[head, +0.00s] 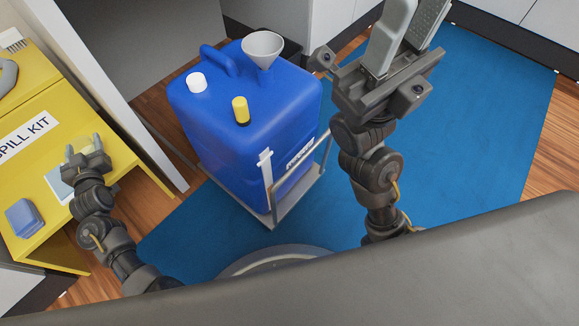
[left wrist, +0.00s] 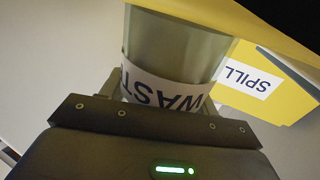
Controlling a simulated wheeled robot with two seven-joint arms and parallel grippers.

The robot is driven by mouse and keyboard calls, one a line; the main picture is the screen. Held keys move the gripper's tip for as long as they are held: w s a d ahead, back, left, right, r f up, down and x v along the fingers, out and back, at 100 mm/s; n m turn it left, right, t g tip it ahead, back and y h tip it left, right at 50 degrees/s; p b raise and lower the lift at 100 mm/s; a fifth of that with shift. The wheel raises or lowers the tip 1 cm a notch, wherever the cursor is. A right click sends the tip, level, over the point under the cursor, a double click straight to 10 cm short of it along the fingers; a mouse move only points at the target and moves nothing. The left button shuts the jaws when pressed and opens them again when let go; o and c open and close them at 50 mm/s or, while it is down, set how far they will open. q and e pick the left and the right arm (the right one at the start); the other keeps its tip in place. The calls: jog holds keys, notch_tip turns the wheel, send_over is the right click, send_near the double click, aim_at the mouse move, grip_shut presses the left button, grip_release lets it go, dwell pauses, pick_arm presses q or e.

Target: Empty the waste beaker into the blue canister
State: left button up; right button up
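The waste beaker (left wrist: 170,50), a see-through vessel with a white label reading WAST, fills the middle of the left wrist view. My left gripper (left wrist: 165,100) has a finger on each side of it and is shut on it. In the head view my left gripper (head: 84,157) is at the left, over the yellow table, with little of the beaker showing. The blue canister (head: 245,105) stands right of it, with a grey funnel (head: 262,46) in its top. My right gripper (head: 408,45) is raised right of the canister, open and empty.
The canister has a white cap (head: 196,81) and a yellow cap (head: 240,108) and stands on a low trolley (head: 288,203). A white upright panel (head: 125,75) stands between canister and yellow spill-kit table (head: 50,105). A blue block (head: 24,216) lies there. The blue mat (head: 480,120) is clear at right.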

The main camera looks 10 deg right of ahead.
pick_arm(q)
jog(key=c, duration=0.5)
notch_tip(320, 180, up, 5)
jog(key=p, duration=0.5)
jog(key=shift+r+p, duration=0.1)
jog(key=shift+p, duration=0.25)
jog(key=shift+c, duration=0.2)
jog(key=o, duration=0.7)
jog(key=shift+c, duration=0.2)
jog(key=c, duration=1.2)
jog(key=shift+o, duration=0.2)
notch_tip(320, 180, up, 6)
jog(key=p, duration=0.6)
